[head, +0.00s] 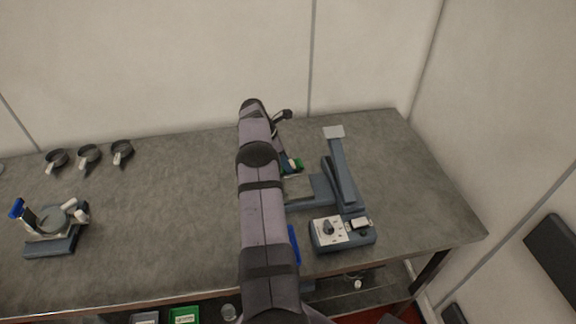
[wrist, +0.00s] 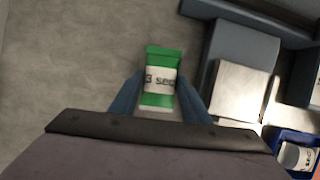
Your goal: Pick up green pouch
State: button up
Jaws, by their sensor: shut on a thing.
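The green pouch (wrist: 162,55) has a white label band with dark lettering. In the wrist view it sits between the two blue-grey fingers of my gripper (wrist: 160,95), which is shut on it. In the head view a small green part of the pouch (head: 299,164) shows beside the fingers of my gripper (head: 292,164), just right of my arm. My arm hides much of the area around it. I cannot tell whether the pouch touches the table.
The grey bagger (head: 342,180) with its control box (head: 342,233) stands right of my gripper. A blue bin (wrist: 273,136) with a white container is at the wrist view's lower right. Several dark round pans (head: 89,153) and another device (head: 52,243) stand left. The table's middle left is clear.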

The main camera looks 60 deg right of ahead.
jog(key=shift+r, duration=0.15)
notch_tip(320, 180, up, 10)
jog(key=b, duration=0.2)
jog(key=s+a+r+m+p, duration=0.1)
jog(key=s+a+p, duration=0.6)
jog(key=s+p, duration=0.3)
jog(key=shift+r, duration=0.15)
dwell(0.6)
jog(key=shift+f, duration=0.2)
notch_tip(320, 180, down, 5)
jog(key=b, duration=0.5)
jog(key=shift+f, duration=0.25)
jog(key=shift+f, duration=0.45)
dwell(1.0)
